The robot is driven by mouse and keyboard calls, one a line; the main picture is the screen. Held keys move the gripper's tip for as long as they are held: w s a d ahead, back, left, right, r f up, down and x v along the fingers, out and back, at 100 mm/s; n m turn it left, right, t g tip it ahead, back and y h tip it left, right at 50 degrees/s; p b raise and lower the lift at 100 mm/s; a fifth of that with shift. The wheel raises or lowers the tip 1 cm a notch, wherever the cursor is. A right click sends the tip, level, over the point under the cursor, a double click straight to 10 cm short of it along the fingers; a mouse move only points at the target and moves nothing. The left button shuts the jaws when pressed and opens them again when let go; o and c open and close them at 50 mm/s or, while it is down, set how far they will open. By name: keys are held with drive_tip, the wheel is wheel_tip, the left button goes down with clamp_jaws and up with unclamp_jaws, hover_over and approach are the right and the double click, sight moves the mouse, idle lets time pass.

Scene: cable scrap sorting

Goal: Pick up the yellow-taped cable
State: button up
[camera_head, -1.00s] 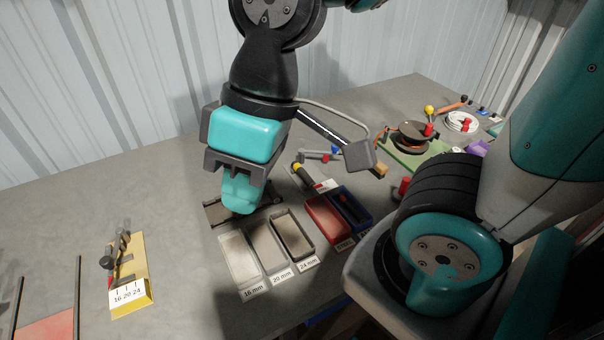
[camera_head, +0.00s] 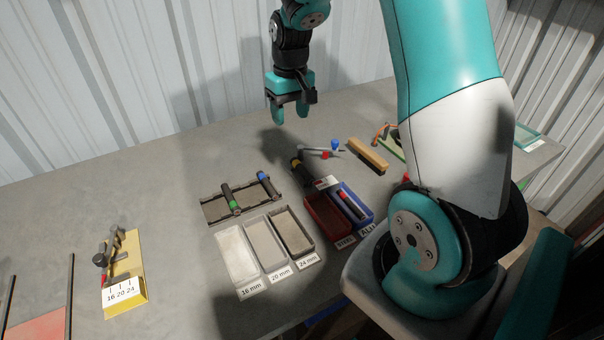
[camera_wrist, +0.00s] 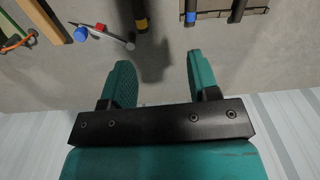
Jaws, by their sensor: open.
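The yellow-taped cable (camera_head: 302,173) is a short dark piece with a yellow band near its far end. It lies on the grey table just right of the dark rack. In the wrist view the yellow-taped cable (camera_wrist: 140,12) shows at the top edge, partly cut off, ahead of the fingers. My gripper (camera_head: 290,112) is open and empty, above the table and behind the cable, with its teal fingers pointing down. In the wrist view my gripper (camera_wrist: 160,62) has a clear gap between its fingers, and bare table shows there.
The dark rack (camera_head: 210,210) holds a green-taped cable (camera_head: 229,197) and a blue-taped cable (camera_head: 266,184). Labelled trays (camera_head: 238,258) stand in front. The red bin (camera_head: 326,218) and blue bin (camera_head: 362,214) are right. A tool with blue and red knobs (camera_head: 318,150) and a wooden block (camera_head: 367,155) lie nearby.

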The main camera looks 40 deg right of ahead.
drive_tip(key=d+f, duration=0.2)
drive_tip(key=d, duration=0.2)
drive_tip(key=p, duration=0.3)
hover_over(302, 167)
drive_tip(key=shift+m, duration=0.4)
drive_tip(key=f, duration=1.1)
drive_tip(key=shift+s+a+f, duration=0.1)
drive_tip(key=shift+a+f, duration=0.1)
drive_tip(key=shift+a, duration=0.1)
drive_tip(key=shift+d+f+p, duration=0.15)
drive_tip(key=shift+f+p, duration=0.45)
drive_tip(key=shift+f, duration=0.9)
drive_tip(key=shift+d+f+p, duration=0.1)
drive_tip(key=shift+f+p, duration=0.45)
drive_tip(key=shift+f, duration=0.95)
drive_tip(key=c, duration=1)
drive_tip(key=shift+r, duration=0.1)
